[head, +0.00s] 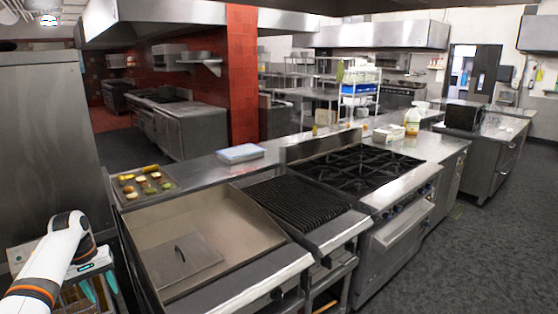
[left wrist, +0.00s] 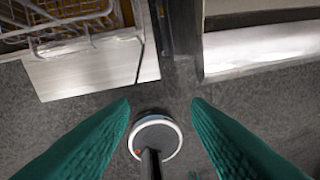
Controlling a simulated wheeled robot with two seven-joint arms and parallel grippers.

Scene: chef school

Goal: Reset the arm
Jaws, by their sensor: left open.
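My left arm (head: 55,255) comes in from the lower left of the head view. Its gripper (head: 97,291) has teal fingers that point down beside the flat griddle. In the left wrist view the two teal fingers of this gripper (left wrist: 160,125) are wide apart with nothing between them. The dark grey floor (left wrist: 60,125) shows beneath them. A round white-rimmed part with a dark post, which I cannot name for sure, shows between the fingers. My right gripper is in neither view.
The flat griddle (head: 225,225) stands just right of my left gripper. Beyond it are a ribbed grill (head: 300,200) and a burner stove (head: 360,170). A food tray (head: 145,185) lies behind the griddle. A wire rack (left wrist: 65,20) shows in the left wrist view. Open floor lies right.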

